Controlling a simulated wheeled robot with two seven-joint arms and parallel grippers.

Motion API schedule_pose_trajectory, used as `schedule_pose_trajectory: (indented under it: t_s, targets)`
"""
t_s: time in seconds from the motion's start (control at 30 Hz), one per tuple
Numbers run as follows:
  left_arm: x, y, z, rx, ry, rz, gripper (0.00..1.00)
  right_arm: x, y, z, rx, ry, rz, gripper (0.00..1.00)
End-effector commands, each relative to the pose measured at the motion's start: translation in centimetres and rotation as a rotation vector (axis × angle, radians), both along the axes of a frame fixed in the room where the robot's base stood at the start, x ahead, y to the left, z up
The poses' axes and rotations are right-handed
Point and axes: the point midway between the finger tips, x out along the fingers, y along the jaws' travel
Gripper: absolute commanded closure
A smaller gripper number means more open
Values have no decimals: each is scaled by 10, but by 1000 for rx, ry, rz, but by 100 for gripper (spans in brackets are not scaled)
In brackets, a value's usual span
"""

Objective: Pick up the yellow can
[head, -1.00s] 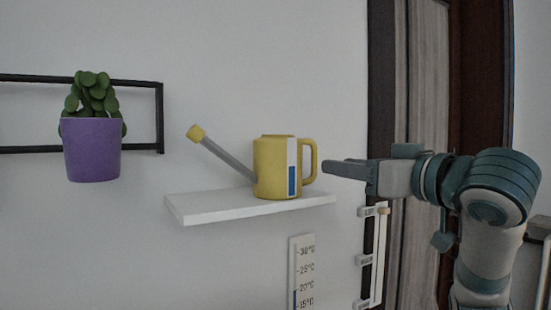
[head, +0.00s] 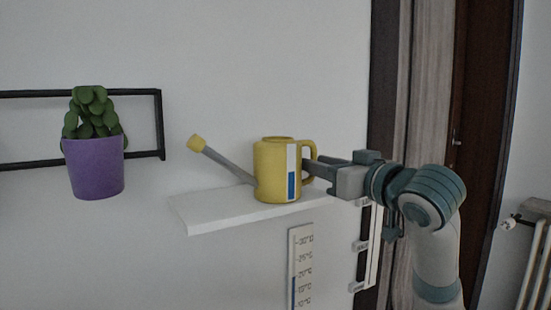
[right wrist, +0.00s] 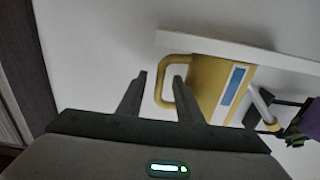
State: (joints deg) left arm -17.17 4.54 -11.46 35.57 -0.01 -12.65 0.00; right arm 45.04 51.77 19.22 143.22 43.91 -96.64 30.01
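The yellow can (head: 270,172) is a watering can with a grey spout, a yellow tip and a white and blue stripe. It stands upright on a white wall shelf (head: 205,212), its handle to the right. My right gripper (head: 310,166) reaches in from the right, with its fingertips at the handle. In the right wrist view, the gripper (right wrist: 160,85) is open, and the outer bar of the can's handle (right wrist: 160,88) shows between the two fingers, apart from them. One finger appears to be at the handle's opening. My left gripper is not in view.
A purple pot (head: 94,168) with a green plant stands at the left by a black wall frame (head: 163,125). A thermometer (head: 301,265) hangs below the shelf. A white rack (head: 367,260) and dark door frame are behind my right arm.

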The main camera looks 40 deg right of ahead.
Motion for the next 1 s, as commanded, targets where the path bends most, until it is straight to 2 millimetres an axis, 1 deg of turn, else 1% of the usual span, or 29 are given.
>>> schedule_pose_trajectory:
  t_s: [0.33, 0.47, 0.57, 0.8, 0.9, 1.0]
  targets:
    - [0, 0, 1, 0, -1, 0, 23, 1, 0, -1, 0, 0, -1, 67]
    - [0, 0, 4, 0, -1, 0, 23, 3, 0, 0, 2, 2, 0, 67]
    - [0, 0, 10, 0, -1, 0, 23, 9, -1, 2, 3, 3, 1, 67]
    - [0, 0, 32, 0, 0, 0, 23, 31, -3, 2, 4, 6, 2, 67]
    - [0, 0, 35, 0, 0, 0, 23, 45, -5, 1, 4, 4, 2, 67]
    - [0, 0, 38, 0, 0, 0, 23, 54, -6, 0, 3, 3, 0, 67]
